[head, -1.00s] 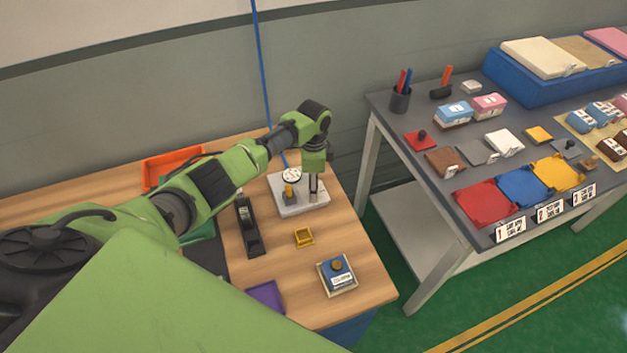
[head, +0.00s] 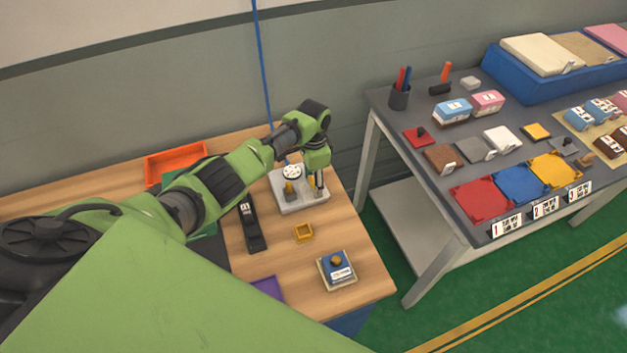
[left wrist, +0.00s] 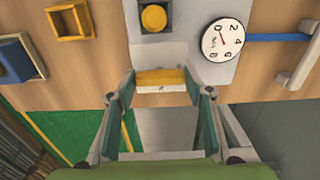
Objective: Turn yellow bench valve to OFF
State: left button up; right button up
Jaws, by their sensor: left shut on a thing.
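The yellow bench valve's handle (left wrist: 161,77) shows in the left wrist view as a short yellow bar with a pale lower face. My left gripper (left wrist: 160,90) is shut on it, with one finger at each end of the bar. In the head view the gripper (head: 318,184) points down over the right part of the grey valve block (head: 300,205). A little yellow of the handle shows beside the fingers. A round white gauge (left wrist: 224,40) and a yellow knob (left wrist: 153,18) are on the same block. I cannot read any OFF mark. My right gripper is not in view.
On the wooden bench are an orange tray (head: 172,163), a black tool (head: 251,224), a small yellow box (head: 303,232), a blue block with a knob (head: 337,268) and a purple tray (head: 268,288). A grey table (head: 430,190) with several items stands right, across a gap.

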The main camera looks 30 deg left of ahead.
aim_at(313, 182)
pick_arm(q)
jog(key=shift+r, duration=0.1)
jog(key=o, duration=0.8)
notch_tip(313, 182, up, 12)
dwell(0.5)
